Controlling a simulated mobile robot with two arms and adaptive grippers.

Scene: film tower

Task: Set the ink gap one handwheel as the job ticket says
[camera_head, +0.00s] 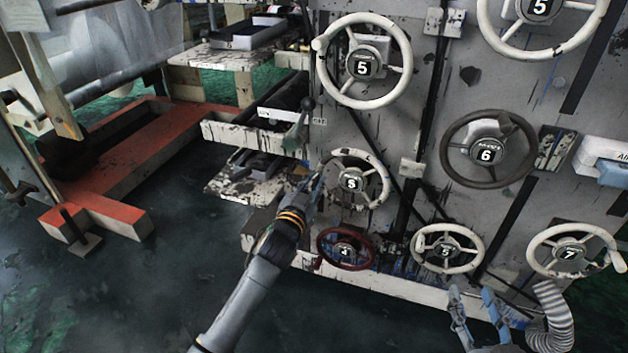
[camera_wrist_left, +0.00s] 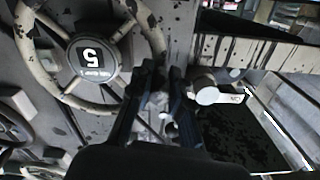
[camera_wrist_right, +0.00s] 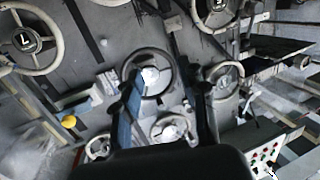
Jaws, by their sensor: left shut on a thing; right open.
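A cream handwheel (camera_head: 372,157) with a dark number plate on its hub sits mid-height on the grey panel. My left gripper (camera_head: 315,185) is at its left rim. In the left wrist view, the wheel (camera_wrist_left: 92,58) has a hub plate that reads 5. There the left gripper (camera_wrist_left: 160,72) is shut at the rim edge; the fingers hide what they hold, probably the wheel's rim or handle. The small hub lettering is too blurred to read. My right gripper (camera_head: 472,293) is open and empty, low in front of the panel. No job ticket can be made out.
Other handwheels surround it: a large cream one (camera_head: 405,62) above, a dark one (camera_head: 447,150) right, a dark red one (camera_head: 322,248) below and cream ones (camera_head: 478,246) low right. The floor is open front left.

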